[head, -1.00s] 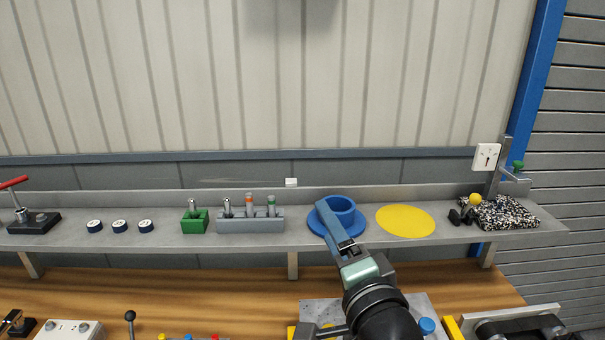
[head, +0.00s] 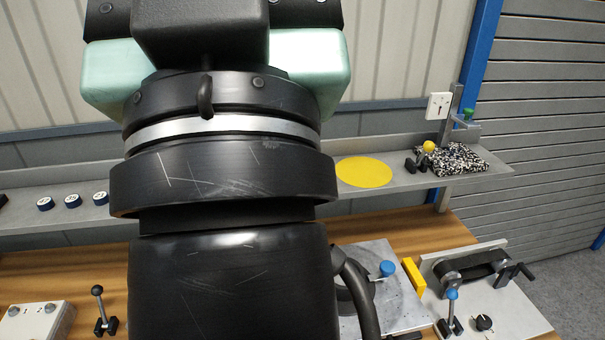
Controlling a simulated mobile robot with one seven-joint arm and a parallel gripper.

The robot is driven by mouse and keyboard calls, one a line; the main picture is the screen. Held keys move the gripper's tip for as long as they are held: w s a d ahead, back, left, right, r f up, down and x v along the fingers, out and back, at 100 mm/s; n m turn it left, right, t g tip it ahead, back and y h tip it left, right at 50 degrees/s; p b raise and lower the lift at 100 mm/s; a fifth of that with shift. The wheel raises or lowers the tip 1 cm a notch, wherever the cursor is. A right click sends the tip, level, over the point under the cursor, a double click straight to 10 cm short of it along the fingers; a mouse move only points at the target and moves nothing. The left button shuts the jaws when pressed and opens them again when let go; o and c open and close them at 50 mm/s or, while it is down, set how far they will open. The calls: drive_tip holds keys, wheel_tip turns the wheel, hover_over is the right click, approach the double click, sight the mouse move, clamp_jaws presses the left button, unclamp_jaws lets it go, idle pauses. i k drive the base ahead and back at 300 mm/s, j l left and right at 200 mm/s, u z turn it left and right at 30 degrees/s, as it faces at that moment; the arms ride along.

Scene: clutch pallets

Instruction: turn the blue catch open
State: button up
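A small round blue knob (head: 387,268) shows on the grey metal plate (head: 400,302), right of my arm. A second blue piece (head: 452,293) sits on a small upright lever further right. I cannot tell which of these is the catch, or whether it is open or shut. My arm fills the left and middle of the head view, close to the camera. The mint housing (head: 312,75) at its end is at the top. My gripper's fingers are hidden or out of the picture, so their opening and any hold cannot be seen.
A shelf along the wall carries a yellow disc (head: 364,172), a speckled pad (head: 458,160) and several dark round pieces at left. A black lever (head: 99,305) stands at lower left. A yellow block (head: 413,278) lies beside the plate. My arm hides the middle of the bench.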

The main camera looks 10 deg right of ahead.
sight(387, 267)
drive_tip(key=l+u, duration=0.3)
drive_tip(key=l, duration=0.4)
drive_tip(key=l+u, duration=0.3)
drive_tip(key=l, duration=0.4)
